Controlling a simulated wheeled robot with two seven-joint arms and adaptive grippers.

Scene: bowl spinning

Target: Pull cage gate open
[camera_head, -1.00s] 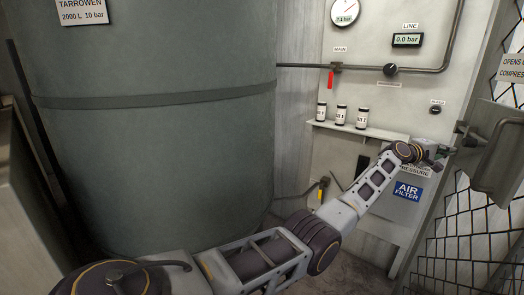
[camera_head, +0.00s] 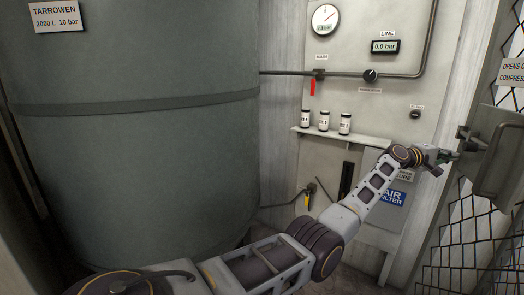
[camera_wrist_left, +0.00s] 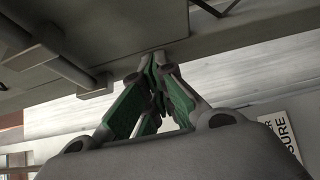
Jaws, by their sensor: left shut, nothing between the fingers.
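The cage gate (camera_head: 465,225) is black wire mesh in a grey frame at the right of the head view. A grey plate with a curved pull handle (camera_head: 489,172) is fixed on it, with a latch block (camera_head: 464,139) at its left edge. My left gripper (camera_head: 454,156) is shut and empty, its fingertips close to the plate's left edge. In the left wrist view the green-padded fingers (camera_wrist_left: 158,62) meet just below a grey bar and plate (camera_wrist_left: 120,25); I cannot tell whether they touch it. My right gripper is not in view.
A big green-grey tank (camera_head: 140,140) fills the left. A pale panel (camera_head: 350,100) behind carries a gauge, a red-handled valve (camera_head: 313,87), a knob and a shelf (camera_head: 340,136) with 3 small canisters.

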